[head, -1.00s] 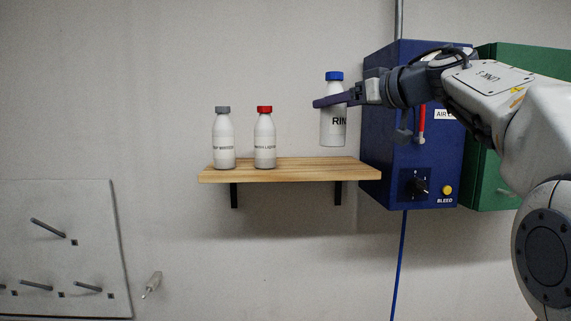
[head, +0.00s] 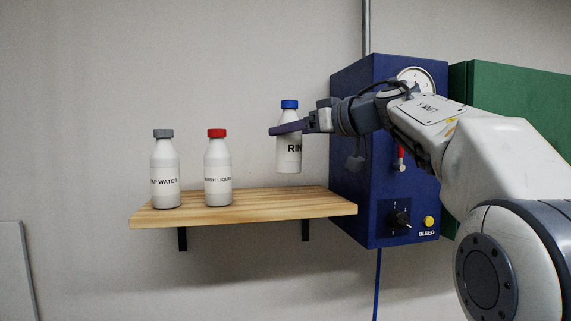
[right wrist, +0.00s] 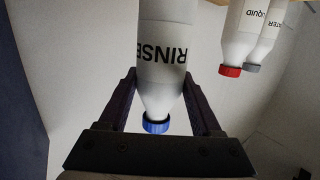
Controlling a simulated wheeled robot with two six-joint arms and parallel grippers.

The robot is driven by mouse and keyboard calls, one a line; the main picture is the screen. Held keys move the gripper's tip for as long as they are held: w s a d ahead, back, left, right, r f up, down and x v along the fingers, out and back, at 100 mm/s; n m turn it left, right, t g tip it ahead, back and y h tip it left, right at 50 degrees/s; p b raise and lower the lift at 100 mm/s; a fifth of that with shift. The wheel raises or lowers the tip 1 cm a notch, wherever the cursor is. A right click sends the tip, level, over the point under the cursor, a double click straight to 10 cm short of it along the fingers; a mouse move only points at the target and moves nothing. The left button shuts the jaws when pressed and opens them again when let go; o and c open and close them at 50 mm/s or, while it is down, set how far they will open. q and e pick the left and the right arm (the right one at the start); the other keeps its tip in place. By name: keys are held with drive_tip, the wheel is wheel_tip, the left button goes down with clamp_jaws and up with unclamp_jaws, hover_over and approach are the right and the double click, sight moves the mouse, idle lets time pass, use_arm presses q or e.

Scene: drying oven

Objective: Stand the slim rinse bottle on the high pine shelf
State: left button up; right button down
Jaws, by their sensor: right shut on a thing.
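The slim rinse bottle (head: 289,155), white with a blue cap and a label starting "RIN", hangs upright in my right gripper (head: 287,128). Its base shows a little above the back edge of the pine shelf (head: 250,205), over the shelf's right part, with a visible gap. In the right wrist view the picture is upside down: the rinse bottle (right wrist: 165,75) stands between the two fingers of my right gripper (right wrist: 160,95), blue cap at the bottom. My right gripper is shut on the bottle below its cap. My left gripper is not in view.
A grey-capped bottle (head: 165,175) and a red-capped bottle (head: 218,172) stand on the shelf's left half. The shelf's right part is bare. A blue oven cabinet (head: 370,205) with a gauge and knobs adjoins the shelf's right end; a green cabinet (head: 500,95) is beyond.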

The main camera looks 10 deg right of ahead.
sight(298, 155)
drive_tip(key=shift+s+f, duration=0.1)
drive_tip(key=shift+f, duration=2.6)
drive_tip(key=shift+f, duration=0.15)
drive_tip(key=shift+c, duration=0.3)
unclamp_jaws()
drive_tip(key=shift+r, duration=0.2)
drive_tip(key=b+v, duration=0.4)
drive_tip(key=v, duration=0.8)
